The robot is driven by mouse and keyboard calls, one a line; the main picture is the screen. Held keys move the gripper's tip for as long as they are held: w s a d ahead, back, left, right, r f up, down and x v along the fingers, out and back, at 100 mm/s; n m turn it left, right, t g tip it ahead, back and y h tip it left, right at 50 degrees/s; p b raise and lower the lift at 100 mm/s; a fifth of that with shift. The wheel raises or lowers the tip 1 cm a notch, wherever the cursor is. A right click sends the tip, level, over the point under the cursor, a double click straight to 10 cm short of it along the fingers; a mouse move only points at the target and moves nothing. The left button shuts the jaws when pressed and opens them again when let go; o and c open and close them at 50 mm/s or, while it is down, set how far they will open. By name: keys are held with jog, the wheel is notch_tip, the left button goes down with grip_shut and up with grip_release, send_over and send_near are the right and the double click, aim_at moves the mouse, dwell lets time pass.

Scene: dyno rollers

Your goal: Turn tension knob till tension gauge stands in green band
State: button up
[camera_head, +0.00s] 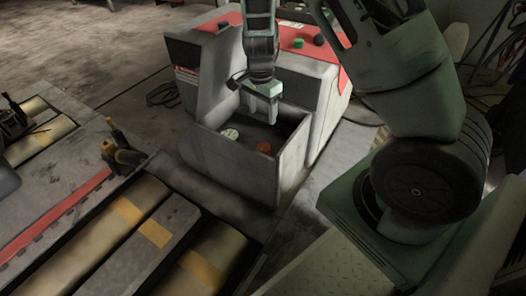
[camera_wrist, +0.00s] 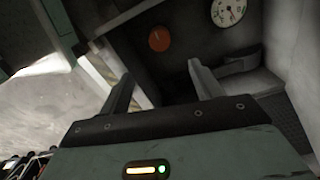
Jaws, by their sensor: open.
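The orange tension knob (camera_head: 264,148) is on the inside of a grey open box on the machine. It also shows in the wrist view (camera_wrist: 159,39), ahead of my fingers and between their lines. The round white tension gauge (camera_head: 229,134) sits to the left of the knob in the head view. In the wrist view the gauge (camera_wrist: 228,12) is right of the knob, with red marks on its face. Its needle reading is too small to tell. My gripper (camera_head: 262,112) points down over the box, open and empty. In the wrist view its fingers (camera_wrist: 162,80) stand apart, not touching the knob.
The grey box walls (camera_head: 235,165) surround the knob and gauge closely. The red-topped machine (camera_head: 300,48) stands behind. Rollers (camera_head: 140,215) with yellow bands lie at the lower left. A ledge (camera_wrist: 245,80) shows right of my fingers in the wrist view.

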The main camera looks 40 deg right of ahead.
aim_at(264, 147)
jog(key=f+b, duration=0.3)
jog(key=f, duration=0.2)
jog(key=f+b, duration=0.3)
jog(key=f, duration=0.3)
jog(key=f+b, duration=0.4)
jog(key=f, duration=0.1)
jog(key=shift+s+f, duration=0.15)
jog(key=shift+s, duration=0.1)
jog(key=c, duration=1)
